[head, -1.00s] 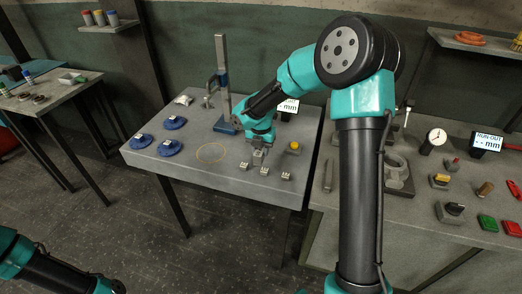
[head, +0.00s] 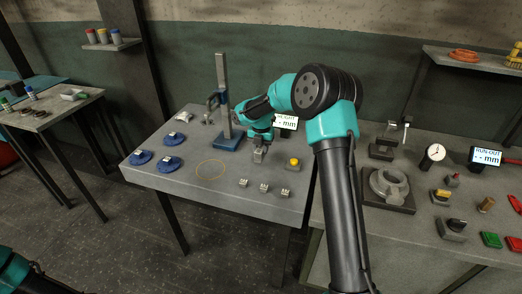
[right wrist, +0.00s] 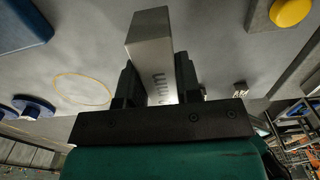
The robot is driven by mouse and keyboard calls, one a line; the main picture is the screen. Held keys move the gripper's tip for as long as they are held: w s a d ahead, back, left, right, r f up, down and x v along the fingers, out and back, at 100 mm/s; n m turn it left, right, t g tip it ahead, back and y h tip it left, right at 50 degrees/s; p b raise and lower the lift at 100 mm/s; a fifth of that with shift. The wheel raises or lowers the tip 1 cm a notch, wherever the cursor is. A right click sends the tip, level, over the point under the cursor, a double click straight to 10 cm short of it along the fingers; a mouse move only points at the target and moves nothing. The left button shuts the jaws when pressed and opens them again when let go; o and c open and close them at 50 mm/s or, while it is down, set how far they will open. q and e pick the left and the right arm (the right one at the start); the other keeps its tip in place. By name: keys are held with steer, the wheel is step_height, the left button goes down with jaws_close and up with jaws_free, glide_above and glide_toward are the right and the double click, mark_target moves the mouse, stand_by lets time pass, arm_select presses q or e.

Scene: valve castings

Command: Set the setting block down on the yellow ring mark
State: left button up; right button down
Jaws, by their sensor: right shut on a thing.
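My right gripper (head: 260,146) is shut on the setting block (head: 259,155), over the middle of the grey table. In the right wrist view the block (right wrist: 150,42) is a pale grey metal bar with "mm" lettering, held between the dark jaws (right wrist: 158,90). I cannot tell exactly how high it is above the table. The yellow ring mark (head: 211,161) is a thin, empty circle on the table top, left of and nearer than the block; it also shows in the right wrist view (right wrist: 82,75). My left gripper is out of view.
A gauge stand (head: 222,95) with a blue base is behind the ring. Several blue discs (head: 172,164) lie left of it. Small tagged blocks (head: 264,188) line the front. A yellow button box (head: 293,164) stands right of the block. Table around the ring is clear.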

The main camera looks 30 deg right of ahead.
mark_target(261, 151)
steer(key=shift+w+d, duration=0.25)
steer(key=shift+w, duration=0.25)
steer(key=shift+w+d+f, duration=0.15)
steer(key=shift+w+f, duration=0.05)
steer(key=shift+f, duration=0.35)
steer(key=shift+w+d+f, duration=0.1)
steer(key=shift+w+f, duration=0.1)
steer(key=shift+f, duration=0.85)
steer(key=shift+f, duration=0.1)
steer(key=c, duration=0.8)
jaws_free()
steer(key=shift+f, duration=0.1)
step_height(261, 151, up, 17)
steer(key=shift+a, duration=0.2)
